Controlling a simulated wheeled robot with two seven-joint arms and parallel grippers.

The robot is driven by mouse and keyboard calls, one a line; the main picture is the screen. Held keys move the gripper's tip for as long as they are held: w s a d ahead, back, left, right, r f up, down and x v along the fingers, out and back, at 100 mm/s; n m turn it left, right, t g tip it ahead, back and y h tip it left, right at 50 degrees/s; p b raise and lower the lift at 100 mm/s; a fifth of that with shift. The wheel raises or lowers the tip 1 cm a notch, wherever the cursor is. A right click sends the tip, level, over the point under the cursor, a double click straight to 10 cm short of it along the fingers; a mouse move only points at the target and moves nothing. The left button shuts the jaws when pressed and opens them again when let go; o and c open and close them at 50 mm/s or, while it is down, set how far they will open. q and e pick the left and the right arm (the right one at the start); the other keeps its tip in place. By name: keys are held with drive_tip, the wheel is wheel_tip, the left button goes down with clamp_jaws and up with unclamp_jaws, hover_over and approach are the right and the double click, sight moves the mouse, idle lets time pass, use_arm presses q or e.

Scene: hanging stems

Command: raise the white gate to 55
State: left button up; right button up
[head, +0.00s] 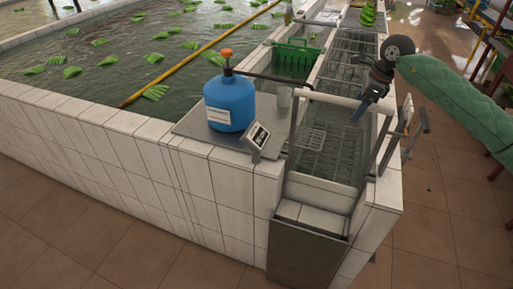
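A white gate panel (320,192) sits low between two upright posts at the near end of the water channel. A pale crossbar (335,98) joins the posts near their tops; I cannot tell how it connects to the panel. My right gripper (361,108), dark with bluish tips, comes in from the right on a green-sleeved arm. It points down near the right end of the crossbar; whether it touches is unclear. Its opening is too small to tell. A small display (258,137) stands left of the frame, its digits unreadable. My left gripper is out of view.
A blue canister (230,102) with an orange cap stands on a grey plate left of the channel. A green crate (292,58) is behind it. Green bunches float in the large tiled pool (95,75). Tiled floor (440,215) is open at right.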

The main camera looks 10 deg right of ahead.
drive_tip(key=o, duration=0.3)
drive_tip(key=shift+r, duration=0.1)
drive_tip(key=shift+p+v, duration=0.35)
drive_tip(key=shift+v, duration=1.25)
drive_tip(key=shift+p+v, duration=0.85)
drive_tip(key=shift+v, duration=3)
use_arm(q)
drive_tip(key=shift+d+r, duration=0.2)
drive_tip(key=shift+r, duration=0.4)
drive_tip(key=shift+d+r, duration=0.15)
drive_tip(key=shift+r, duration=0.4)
use_arm(e)
drive_tip(key=shift+d, duration=0.1)
